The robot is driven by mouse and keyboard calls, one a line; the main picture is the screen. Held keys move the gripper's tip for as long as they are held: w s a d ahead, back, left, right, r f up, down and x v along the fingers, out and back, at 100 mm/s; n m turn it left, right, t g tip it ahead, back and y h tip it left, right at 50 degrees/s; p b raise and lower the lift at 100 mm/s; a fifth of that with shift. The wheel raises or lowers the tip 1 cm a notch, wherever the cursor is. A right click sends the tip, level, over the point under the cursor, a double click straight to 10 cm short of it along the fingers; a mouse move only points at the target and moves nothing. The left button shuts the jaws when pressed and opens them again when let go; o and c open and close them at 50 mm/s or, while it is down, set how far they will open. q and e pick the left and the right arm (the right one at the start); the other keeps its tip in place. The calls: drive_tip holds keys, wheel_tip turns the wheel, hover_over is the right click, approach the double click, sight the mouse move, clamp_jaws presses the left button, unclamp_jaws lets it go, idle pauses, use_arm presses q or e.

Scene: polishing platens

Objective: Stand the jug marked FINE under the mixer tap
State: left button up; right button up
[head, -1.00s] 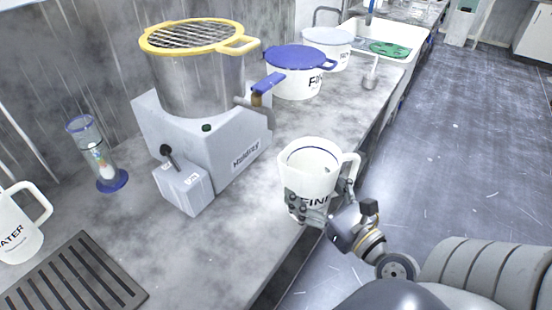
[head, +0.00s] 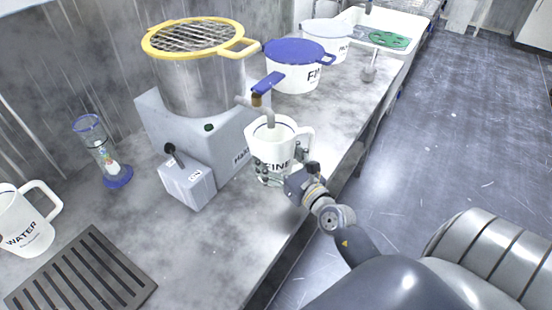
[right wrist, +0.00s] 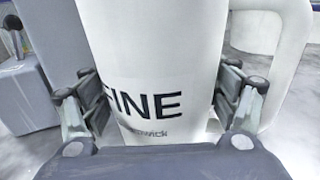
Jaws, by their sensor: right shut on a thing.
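The white jug marked FINE (head: 270,145) is upright beside the mixer, with the mixer tap (head: 262,104) over its open top. My right gripper (head: 277,178) is shut on the jug low on its body. In the right wrist view the jug (right wrist: 150,60) fills the middle, with a finger on each side. The jug's handle points right in the head view. Whether its base touches the counter is hard to tell. The mixer (head: 215,140) is a grey housing with a steel drum and yellow-rimmed grille. My left gripper is not in view.
A white WATER jug (head: 28,232) stands at the left by a dark slotted grate (head: 85,275). A glass cylinder with a blue base (head: 105,155) stands by the wall. A blue-lidded tub (head: 297,70) stands behind the tap. The counter's front edge is close right of the jug.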

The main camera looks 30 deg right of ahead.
drive_tip(key=shift+d+f, duration=0.1)
drive_tip(key=shift+f, duration=0.5)
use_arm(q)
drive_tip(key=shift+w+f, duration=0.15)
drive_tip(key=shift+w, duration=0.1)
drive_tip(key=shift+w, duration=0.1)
use_arm(e)
drive_tip(key=o, duration=0.7)
drive_tip(key=shift+f, duration=0.15)
drive_tip(key=o, duration=0.4)
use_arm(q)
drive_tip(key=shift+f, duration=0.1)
